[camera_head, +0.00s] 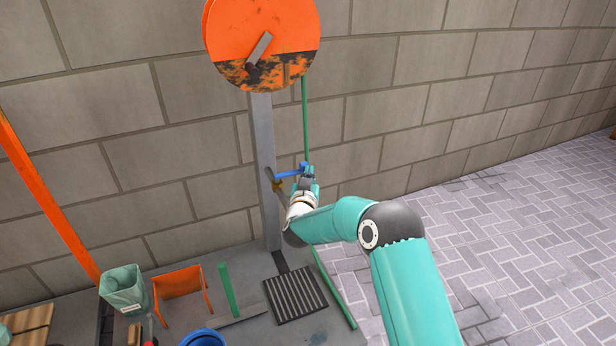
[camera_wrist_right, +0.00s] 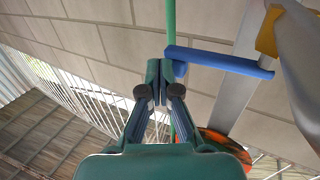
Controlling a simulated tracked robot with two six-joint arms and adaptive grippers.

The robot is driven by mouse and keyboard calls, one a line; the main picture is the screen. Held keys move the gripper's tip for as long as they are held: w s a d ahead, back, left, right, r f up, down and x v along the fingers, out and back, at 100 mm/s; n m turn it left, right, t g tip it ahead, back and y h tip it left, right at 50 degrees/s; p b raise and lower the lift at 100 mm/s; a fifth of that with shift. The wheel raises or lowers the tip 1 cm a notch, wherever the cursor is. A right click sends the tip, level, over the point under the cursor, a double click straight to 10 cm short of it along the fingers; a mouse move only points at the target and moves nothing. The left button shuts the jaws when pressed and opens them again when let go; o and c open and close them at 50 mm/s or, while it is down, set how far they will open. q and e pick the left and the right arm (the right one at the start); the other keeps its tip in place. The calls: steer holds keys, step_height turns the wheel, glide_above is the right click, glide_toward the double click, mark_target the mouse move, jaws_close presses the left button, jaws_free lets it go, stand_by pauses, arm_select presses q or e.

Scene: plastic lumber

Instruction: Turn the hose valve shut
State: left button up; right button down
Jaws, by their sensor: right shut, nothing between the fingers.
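The hose valve has a blue lever (camera_head: 288,174) and a small brass-coloured body (camera_head: 277,185) on the grey post. The lever sticks out sideways to the right of the post. My right gripper (camera_head: 306,179) is at the lever's free end. In the right wrist view, the blue lever (camera_wrist_right: 220,61) runs across the upper right, with the brass body (camera_wrist_right: 267,36) near its far end. There my gripper's fingers (camera_wrist_right: 165,72) are shut and empty, close beside the lever's left end. I cannot tell whether they touch it. My left gripper is not in view.
An orange hose reel (camera_head: 262,38) tops the grey post (camera_head: 264,150). A green hose (camera_head: 305,115) hangs close behind my right gripper. A black grate (camera_head: 295,294), an orange stand (camera_head: 178,281) and a pale green container (camera_head: 123,288) are below. Paving at the right is clear.

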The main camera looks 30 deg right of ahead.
steer(key=shift+w, duration=0.3)
steer(key=shift+d, duration=0.1)
stand_by(0.3)
